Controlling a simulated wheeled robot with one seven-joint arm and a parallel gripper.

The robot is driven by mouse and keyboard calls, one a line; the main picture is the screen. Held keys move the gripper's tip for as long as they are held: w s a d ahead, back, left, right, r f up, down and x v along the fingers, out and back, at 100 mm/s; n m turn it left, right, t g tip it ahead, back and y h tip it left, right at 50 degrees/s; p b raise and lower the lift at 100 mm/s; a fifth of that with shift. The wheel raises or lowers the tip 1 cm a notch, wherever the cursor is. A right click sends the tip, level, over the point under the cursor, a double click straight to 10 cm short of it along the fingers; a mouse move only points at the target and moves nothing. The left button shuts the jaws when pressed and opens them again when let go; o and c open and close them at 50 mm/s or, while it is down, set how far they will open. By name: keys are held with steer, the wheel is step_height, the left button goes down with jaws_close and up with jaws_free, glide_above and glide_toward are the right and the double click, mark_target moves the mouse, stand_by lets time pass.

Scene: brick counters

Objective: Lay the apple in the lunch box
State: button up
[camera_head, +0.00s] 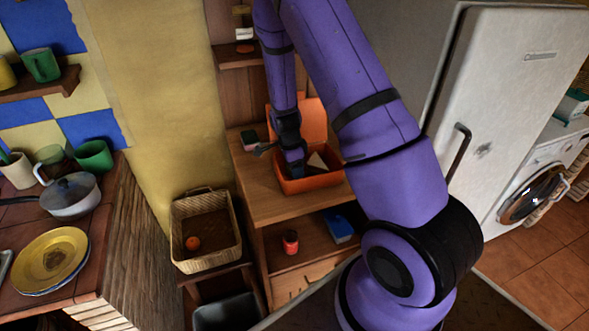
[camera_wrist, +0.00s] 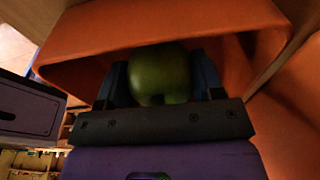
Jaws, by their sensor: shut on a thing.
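The lunch box (camera_head: 303,185) is an open orange box with its lid (camera_head: 312,118) raised at the back, standing on the wooden shelf unit. My gripper (camera_head: 293,165) reaches down into its left part. In the wrist view my gripper (camera_wrist: 162,85) is shut on a green apple (camera_wrist: 160,72), with one dark finger on each side. The orange wall of the lunch box (camera_wrist: 110,28) surrounds the apple there. In the head view the apple is hidden by my gripper. Whether the apple touches the box floor I cannot tell.
A pale wedge-shaped item (camera_head: 317,161) sits in the box, right of my gripper. A small dark-topped item (camera_head: 249,140) stands left of the box. A wicker basket (camera_head: 207,262) holds a small orange fruit (camera_head: 193,243). The white fridge (camera_head: 500,75) stands to the right.

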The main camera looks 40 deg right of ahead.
steer(key=shift+f, duration=0.6)
steer(key=shift+f, duration=0.1)
steer(key=o, duration=1)
steer(key=shift+c, duration=0.2)
